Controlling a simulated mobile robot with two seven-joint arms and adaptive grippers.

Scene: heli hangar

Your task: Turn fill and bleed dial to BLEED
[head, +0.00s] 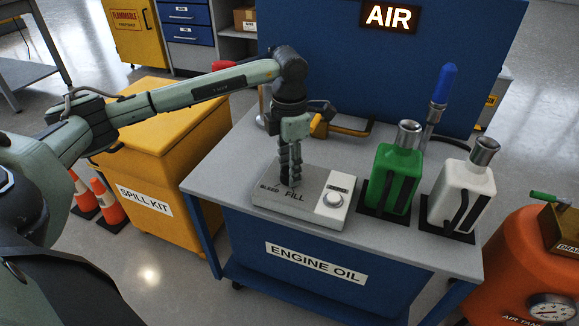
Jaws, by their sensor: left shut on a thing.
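The fill and bleed unit is a flat grey box (315,205) on the engine oil bench, with the words BLEED and FILL on its left part. My left gripper (291,182) points straight down over that left part, just behind the lettering. It is shut on the dial, which its fingers hide almost wholly, so I cannot read where the dial points. A round white knob (334,197) sits on the pale right part of the box. My right gripper is not in view.
A green can (396,170) and a white can (464,192) stand in black holders right of the box. A yellow-handled tool (345,129) lies behind. The grey bench top (225,170) is clear at left. An orange air tank (515,265) stands at right, the yellow spill kit (160,130) at left.

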